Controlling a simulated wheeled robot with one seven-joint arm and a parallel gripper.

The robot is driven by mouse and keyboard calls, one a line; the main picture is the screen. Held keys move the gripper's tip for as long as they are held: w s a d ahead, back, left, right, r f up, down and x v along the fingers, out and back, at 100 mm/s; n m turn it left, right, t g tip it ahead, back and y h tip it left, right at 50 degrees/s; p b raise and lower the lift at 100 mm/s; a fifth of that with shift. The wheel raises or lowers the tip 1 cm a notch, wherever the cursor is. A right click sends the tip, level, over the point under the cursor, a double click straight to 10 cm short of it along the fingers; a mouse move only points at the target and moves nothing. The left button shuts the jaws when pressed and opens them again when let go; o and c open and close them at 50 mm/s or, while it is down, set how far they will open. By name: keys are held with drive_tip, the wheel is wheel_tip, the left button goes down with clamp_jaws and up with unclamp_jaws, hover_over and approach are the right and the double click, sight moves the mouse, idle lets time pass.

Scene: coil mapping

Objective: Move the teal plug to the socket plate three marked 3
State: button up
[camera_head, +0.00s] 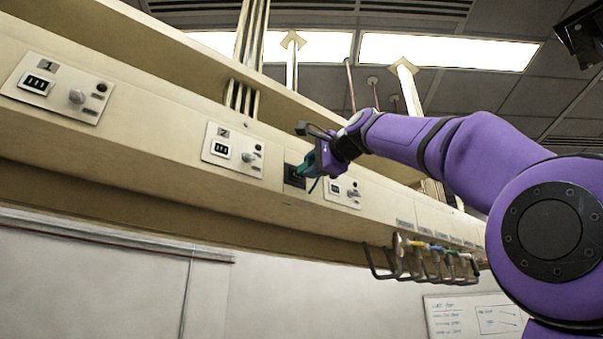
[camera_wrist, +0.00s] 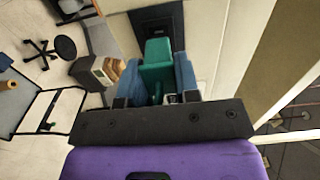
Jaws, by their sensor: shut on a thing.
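The teal plug (camera_head: 308,166) is held in my gripper (camera_head: 316,164) in front of a dark square panel (camera_head: 294,176) on the beige rail. In the wrist view the plug (camera_wrist: 157,62) sits between the blue fingers of my gripper (camera_wrist: 157,78), and the dark panel (camera_wrist: 157,22) lies straight beyond it. I cannot tell whether the plug touches the panel. Socket plate 2 (camera_head: 232,150) is left of the panel. Another socket plate (camera_head: 343,193) is just right of it, partly hidden by my gripper, its number not readable. Socket plate 1 (camera_head: 58,86) is at far left.
Each plate carries a black socket block and a round knob. A hook rack (camera_head: 425,258) with coloured leads hangs under the rail at right. A whiteboard (camera_head: 475,314) is below it. A chair (camera_wrist: 55,52) and frame (camera_wrist: 50,110) stand on the floor in the wrist view.

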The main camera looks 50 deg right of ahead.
drive_tip(key=shift+s, duration=0.15)
drive_tip(key=v, duration=0.3)
drive_tip(key=shift+s, duration=0.1)
idle(0.5)
